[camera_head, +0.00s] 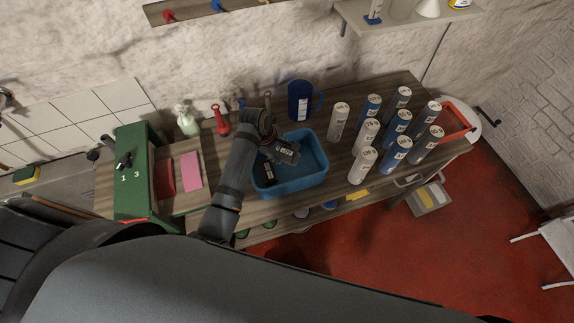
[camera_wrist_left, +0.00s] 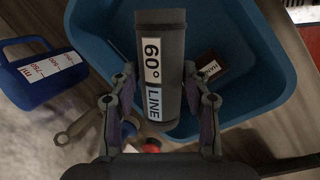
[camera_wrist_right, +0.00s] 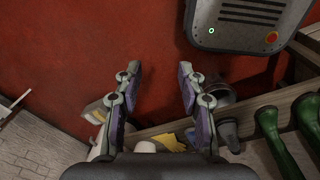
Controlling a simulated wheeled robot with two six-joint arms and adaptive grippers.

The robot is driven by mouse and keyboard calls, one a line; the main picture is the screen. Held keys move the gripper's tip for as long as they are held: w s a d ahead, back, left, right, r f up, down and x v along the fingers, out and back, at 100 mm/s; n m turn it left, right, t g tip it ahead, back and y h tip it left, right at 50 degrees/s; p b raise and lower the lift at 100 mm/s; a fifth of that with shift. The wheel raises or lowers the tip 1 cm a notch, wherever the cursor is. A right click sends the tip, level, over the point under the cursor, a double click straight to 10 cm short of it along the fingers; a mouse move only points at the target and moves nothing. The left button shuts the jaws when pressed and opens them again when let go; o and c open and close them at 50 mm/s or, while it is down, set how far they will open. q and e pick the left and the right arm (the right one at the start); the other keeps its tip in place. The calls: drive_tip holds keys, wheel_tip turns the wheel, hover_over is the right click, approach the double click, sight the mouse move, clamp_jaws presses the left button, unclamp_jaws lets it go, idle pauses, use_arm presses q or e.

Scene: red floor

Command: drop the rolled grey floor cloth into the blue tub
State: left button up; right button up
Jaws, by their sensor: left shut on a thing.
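The rolled grey floor cloth (camera_wrist_left: 160,55) is a dark grey cylinder with a white and blue label reading "60° LINE". It also shows in the head view (camera_head: 287,152). My left gripper (camera_wrist_left: 160,92) is shut on it, with a finger on each side. The blue tub (camera_head: 307,182) stands on the wooden table. The cloth is over the inside of the tub (camera_wrist_left: 262,75); its height above the tub floor is hard to tell. My right gripper (camera_wrist_right: 159,75) is open and empty above the red floor, out of the head view.
A dark labelled box (camera_head: 268,173) lies in the tub. Several white, grey and blue cylinders (camera_head: 365,135) stand right. A green box (camera_head: 133,170) is left.

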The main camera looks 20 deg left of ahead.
use_arm(q)
drive_tip(key=shift+w+f, duration=0.1)
drive_tip(key=shift+f, duration=0.55)
drive_tip(key=shift+s+r, duration=0.1)
drive_tip(key=shift+s, duration=0.15)
drive_tip(key=o, duration=0.9)
drive_tip(key=shift+o, duration=1.7)
drive_tip(key=shift+w, duration=0.1)
drive_tip(key=v, duration=1.2)
use_arm(e)
drive_tip(key=shift+w+d+r, duration=0.1)
drive_tip(key=shift+w+d, duration=0.05)
drive_tip(key=shift+w, duration=0.85)
